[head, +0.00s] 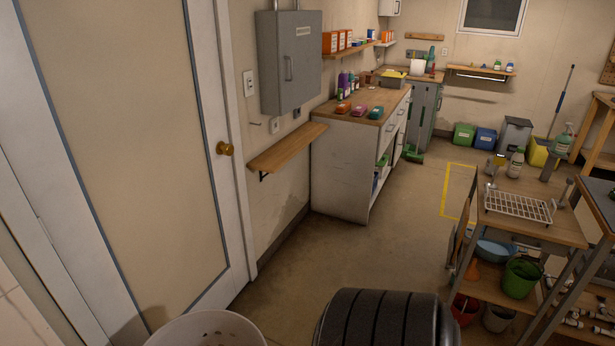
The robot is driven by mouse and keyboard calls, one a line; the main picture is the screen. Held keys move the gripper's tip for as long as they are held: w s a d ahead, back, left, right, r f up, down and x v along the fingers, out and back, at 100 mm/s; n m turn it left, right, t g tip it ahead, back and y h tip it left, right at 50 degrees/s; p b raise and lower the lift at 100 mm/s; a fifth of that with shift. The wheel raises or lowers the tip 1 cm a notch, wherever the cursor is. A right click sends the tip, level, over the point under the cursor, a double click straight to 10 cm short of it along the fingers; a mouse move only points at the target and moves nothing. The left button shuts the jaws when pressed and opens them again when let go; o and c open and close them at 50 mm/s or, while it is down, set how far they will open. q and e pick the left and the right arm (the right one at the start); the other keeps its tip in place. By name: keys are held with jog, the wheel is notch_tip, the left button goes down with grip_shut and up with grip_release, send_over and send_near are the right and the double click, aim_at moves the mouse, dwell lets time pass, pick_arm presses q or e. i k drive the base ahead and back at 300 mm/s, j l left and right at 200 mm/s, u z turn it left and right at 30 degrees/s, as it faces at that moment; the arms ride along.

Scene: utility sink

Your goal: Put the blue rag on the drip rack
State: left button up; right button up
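A white wire rack (518,206), which looks like the drip rack, lies on the wooden top of a bench at the right. Its wires look bare. I cannot make out a blue rag anywhere in the head view. Several small coloured items, orange, pink and green (376,112), lie on the white cabinet's wooden counter; they are too small to identify. Neither of my grippers is in view.
The white cabinet (340,170) stands by the left wall, past a wooden wall shelf (287,147). A pale round bin (208,330) and a dark ribbed round object (385,320) are close in front. The middle floor (385,240) is clear. Several bins line the back wall.

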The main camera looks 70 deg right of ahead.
aim_at(516, 205)
jog(key=z, duration=1.6)
jog(key=i+l+z, duration=0.1)
jog(key=l+z, duration=0.15)
jog(key=z, duration=0.2)
jog(key=i+l+z, duration=0.15)
jog(key=z, duration=0.25)
jog(key=i+l+z, duration=0.15)
jog(key=z, duration=0.3)
jog(key=i+z, duration=0.25)
jog(key=z, duration=0.15)
jog(key=i+z, duration=0.2)
jog(key=z, duration=0.25)
jog(key=i+j+z, duration=0.2)
jog(key=i, duration=0.25)
jog(key=i+j+z, duration=0.15)
jog(key=i, duration=0.25)
jog(key=i+j+z, duration=0.2)
jog(key=i+j, duration=0.5)
jog(key=i, duration=0.2)
